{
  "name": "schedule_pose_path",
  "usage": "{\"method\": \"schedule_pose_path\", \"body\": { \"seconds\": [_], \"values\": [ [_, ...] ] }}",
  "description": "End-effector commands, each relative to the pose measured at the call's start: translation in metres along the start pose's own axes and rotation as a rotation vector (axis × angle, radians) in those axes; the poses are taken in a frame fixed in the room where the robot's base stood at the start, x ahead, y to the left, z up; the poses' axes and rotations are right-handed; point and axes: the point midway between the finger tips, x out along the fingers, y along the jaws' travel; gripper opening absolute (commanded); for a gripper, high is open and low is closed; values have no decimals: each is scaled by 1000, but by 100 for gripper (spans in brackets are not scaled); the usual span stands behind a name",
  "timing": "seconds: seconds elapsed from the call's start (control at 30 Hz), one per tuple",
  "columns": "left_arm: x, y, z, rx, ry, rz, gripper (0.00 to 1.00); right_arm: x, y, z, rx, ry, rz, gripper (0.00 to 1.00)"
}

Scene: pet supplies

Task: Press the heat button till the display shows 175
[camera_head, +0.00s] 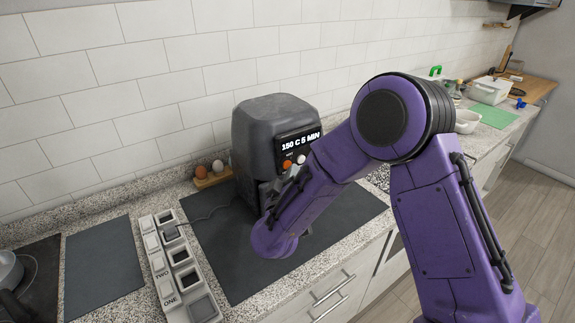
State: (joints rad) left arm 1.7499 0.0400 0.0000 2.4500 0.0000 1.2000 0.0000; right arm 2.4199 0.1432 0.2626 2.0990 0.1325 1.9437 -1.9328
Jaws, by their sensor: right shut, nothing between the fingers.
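The dark grey air fryer (262,128) stands on a dark mat against the tiled wall. Its display (299,142) reads "150 C 5 MIN". Below the display are an orange button (287,164) and a white button (301,159), with small labels too blurred to read surely. My purple right arm comes in from the right and bends down in front of the fryer. My right gripper (290,175) is shut and empty, close below the buttons and mostly hidden by my own wrist. I cannot tell whether it touches a button. My left gripper is out of view.
A pan (10,272) is at far left. A white container (489,91) and a green board (494,116) lie far right.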

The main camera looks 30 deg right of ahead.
Motion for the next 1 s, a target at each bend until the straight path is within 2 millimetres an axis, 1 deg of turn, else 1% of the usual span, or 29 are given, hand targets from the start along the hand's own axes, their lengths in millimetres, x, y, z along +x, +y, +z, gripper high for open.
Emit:
{"method": "schedule_pose_path", "body": {
  "seconds": [1.0],
  "values": [
    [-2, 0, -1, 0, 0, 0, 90, 6, -5, -4, 0, 0, 0, 0]
  ]
}}
